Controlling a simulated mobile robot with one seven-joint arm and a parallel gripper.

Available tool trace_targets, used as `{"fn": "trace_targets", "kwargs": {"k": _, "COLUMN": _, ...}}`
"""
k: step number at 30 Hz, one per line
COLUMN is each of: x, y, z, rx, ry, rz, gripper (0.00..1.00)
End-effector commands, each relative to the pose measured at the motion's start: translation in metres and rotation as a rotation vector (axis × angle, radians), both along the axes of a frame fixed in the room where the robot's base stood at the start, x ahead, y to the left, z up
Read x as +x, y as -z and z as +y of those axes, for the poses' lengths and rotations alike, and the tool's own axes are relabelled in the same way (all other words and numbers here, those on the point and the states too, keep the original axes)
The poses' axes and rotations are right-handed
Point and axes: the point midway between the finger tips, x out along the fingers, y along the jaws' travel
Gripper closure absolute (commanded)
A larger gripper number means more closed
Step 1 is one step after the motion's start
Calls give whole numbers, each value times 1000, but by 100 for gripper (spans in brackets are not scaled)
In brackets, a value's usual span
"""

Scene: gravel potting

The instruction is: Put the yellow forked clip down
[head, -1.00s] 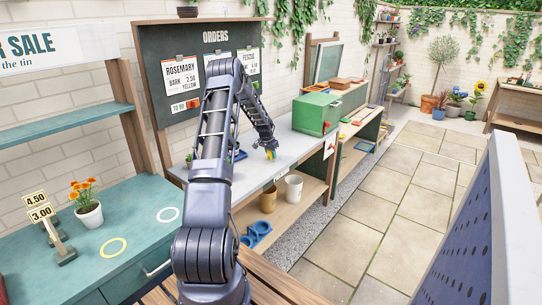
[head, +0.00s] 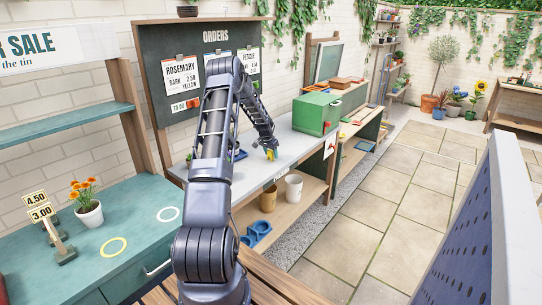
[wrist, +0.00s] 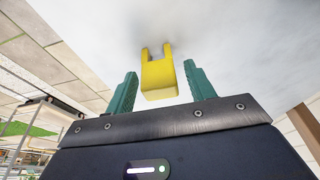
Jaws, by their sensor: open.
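The yellow forked clip (wrist: 159,78) is in the wrist view, between the two green fingers of my gripper (wrist: 161,90), with a gap on each side. Its two prongs point away from my gripper, toward the pale grey surface. I cannot tell for sure whether it touches that surface. In the head view the clip (head: 270,155) is a small yellow patch at the end of my arm, over the grey worktop (head: 284,139). My gripper (head: 270,152) is open there, low over the worktop.
A green box (head: 316,114) stands on the worktop to the right. A blue item (head: 240,155) lies left of my gripper, partly hidden by my arm. Pots (head: 293,187) stand on the shelf below. The orders board (head: 215,40) is behind.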

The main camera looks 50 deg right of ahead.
Motion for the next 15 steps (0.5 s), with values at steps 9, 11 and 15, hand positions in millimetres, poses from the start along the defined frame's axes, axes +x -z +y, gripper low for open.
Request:
{"fn": "trace_targets", "kwargs": {"k": 9, "x": 1, "y": -57, "z": 17, "rx": -2, "ry": -1, "rz": -2, "gripper": 46}}
{"fn": "trace_targets", "kwargs": {"k": 11, "x": 1, "y": -68, "z": 20, "rx": -3, "ry": 0, "rz": -3, "gripper": 46}}
{"fn": "trace_targets", "kwargs": {"k": 15, "x": 1, "y": -88, "z": 27, "rx": -2, "ry": -1, "rz": -2, "gripper": 46}}
